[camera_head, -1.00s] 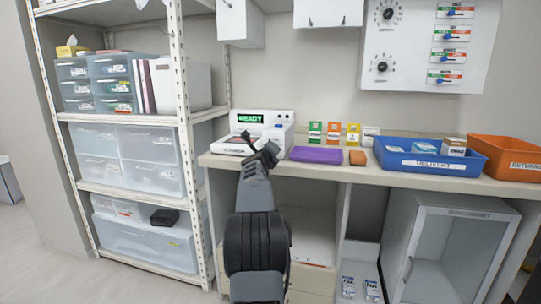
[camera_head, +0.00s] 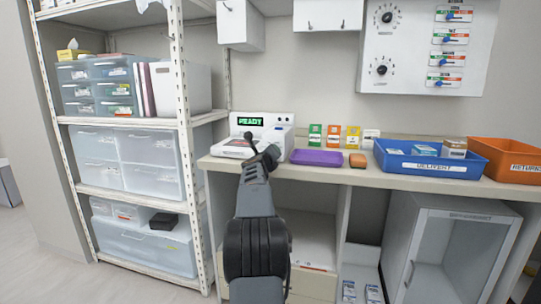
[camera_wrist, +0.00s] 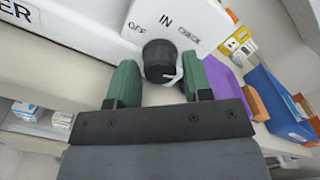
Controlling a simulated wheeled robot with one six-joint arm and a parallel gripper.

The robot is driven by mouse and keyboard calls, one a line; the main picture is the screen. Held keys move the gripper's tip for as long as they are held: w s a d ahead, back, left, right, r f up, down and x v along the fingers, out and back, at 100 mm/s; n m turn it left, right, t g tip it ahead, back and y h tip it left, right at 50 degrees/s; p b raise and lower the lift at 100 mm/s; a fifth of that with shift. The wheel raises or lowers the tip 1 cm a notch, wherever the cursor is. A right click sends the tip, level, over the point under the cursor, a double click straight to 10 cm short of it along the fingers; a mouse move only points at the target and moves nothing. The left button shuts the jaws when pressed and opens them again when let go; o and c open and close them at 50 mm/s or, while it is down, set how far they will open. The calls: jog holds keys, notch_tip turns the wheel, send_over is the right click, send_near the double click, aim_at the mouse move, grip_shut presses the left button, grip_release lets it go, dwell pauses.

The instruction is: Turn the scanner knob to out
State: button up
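The scanner (camera_head: 262,122) is a white box with a green READY display, standing at the left end of the counter. Its black round knob (camera_wrist: 159,55) shows in the wrist view, with the labels OFF at upper left, IN above and CHECK at upper right. A white mark shows on the knob's lower right side. My gripper (camera_wrist: 161,72) is open, its two green fingers on either side of the knob, with gaps visible between fingers and knob. In the head view my gripper (camera_head: 262,146) is at the scanner's front and hides the knob.
A purple tray (camera_head: 316,158) and an orange-brown block (camera_head: 357,160) lie right of the scanner. Small coloured boxes stand behind them. A blue bin (camera_head: 430,169) and an orange bin (camera_head: 512,165) are farther right. A metal shelf (camera_head: 183,100) stands close on the left.

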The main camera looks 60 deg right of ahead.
jog(key=shift+o, duration=1.3)
jog(key=shift+a, duration=0.1)
jog(key=b+v, duration=0.1)
jog(key=v, duration=1.2)
jog(key=shift+a, duration=0.3)
jog(key=shift+r, duration=0.1)
